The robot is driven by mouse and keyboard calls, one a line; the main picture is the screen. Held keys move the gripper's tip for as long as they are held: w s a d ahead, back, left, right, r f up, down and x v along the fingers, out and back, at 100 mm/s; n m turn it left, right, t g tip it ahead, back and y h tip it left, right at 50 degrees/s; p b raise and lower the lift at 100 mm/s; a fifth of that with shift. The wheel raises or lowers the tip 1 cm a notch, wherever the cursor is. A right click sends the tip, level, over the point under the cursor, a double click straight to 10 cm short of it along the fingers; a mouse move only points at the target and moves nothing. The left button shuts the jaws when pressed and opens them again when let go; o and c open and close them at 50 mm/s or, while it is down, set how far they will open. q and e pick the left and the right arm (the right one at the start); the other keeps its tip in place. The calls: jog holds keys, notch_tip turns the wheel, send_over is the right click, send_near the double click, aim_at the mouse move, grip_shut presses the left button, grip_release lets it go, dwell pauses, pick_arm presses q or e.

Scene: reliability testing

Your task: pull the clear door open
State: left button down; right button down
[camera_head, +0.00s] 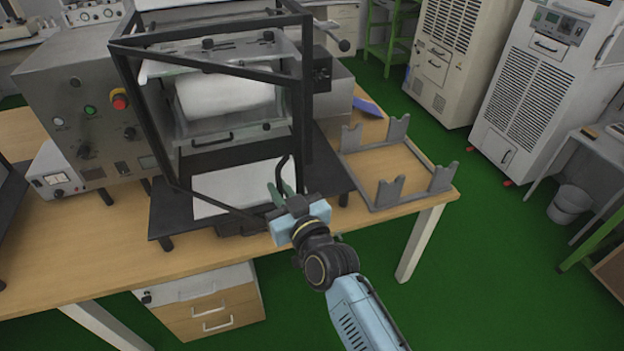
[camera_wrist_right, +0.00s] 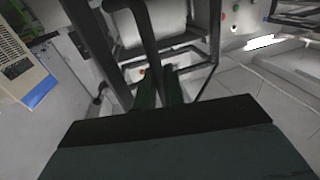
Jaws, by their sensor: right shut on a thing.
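The clear door (camera_head: 205,65) is a see-through panel in a thin black frame at the front of the test machine. Its top and bottom bars slant away from the machine, so it looks ajar, with its right side out towards me. A curved black door handle (camera_head: 281,163) is at that right side. My right gripper (camera_head: 282,190) is shut on the handle, with the arm coming from the lower right. In the right wrist view, the handle (camera_wrist_right: 148,35) runs down between the two dark fingers (camera_wrist_right: 158,88). My left gripper is not in view.
The machine stands on a wooden table (camera_head: 100,260). A grey control box (camera_head: 85,100) with a red button is at left. A grey metal stand (camera_head: 385,195) is right of the machine, close to my right gripper. Green floor is open to the right.

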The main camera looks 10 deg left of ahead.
jog(key=shift+s+a, duration=0.4)
jog(key=shift+s, duration=0.4)
jog(key=c, duration=1.6)
grip_release()
jog(key=shift+w, duration=0.1)
jog(key=shift+c, duration=0.2)
jog(key=v, duration=1.3)
jog(key=shift+d, duration=0.15)
